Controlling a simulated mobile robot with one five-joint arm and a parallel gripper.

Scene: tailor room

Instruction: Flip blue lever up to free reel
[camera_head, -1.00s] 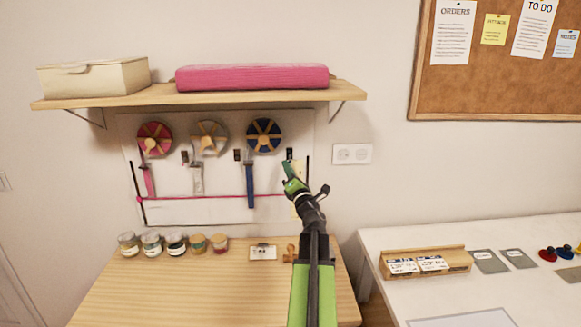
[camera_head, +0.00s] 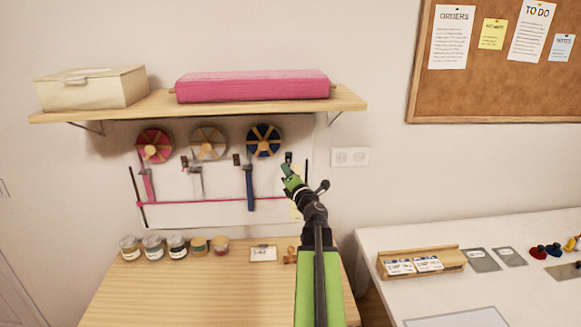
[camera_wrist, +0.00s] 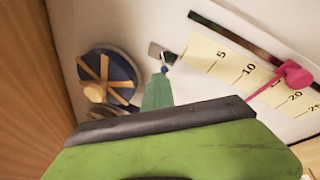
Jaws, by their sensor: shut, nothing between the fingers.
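The blue reel (camera_head: 264,140) is the rightmost of three on the wall panel, with a blue strip (camera_head: 249,188) hanging below it. Right of it is a small dark bracket (camera_head: 288,156).
A shelf (camera_head: 230,105) juts out above the panel, bearing a box and a pink roll. A yellow measuring strip (camera_wrist: 225,62) with a pink marker (camera_wrist: 294,74) is to the right. Several jars (camera_head: 176,246) stand on the wooden table (camera_head: 190,290) below.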

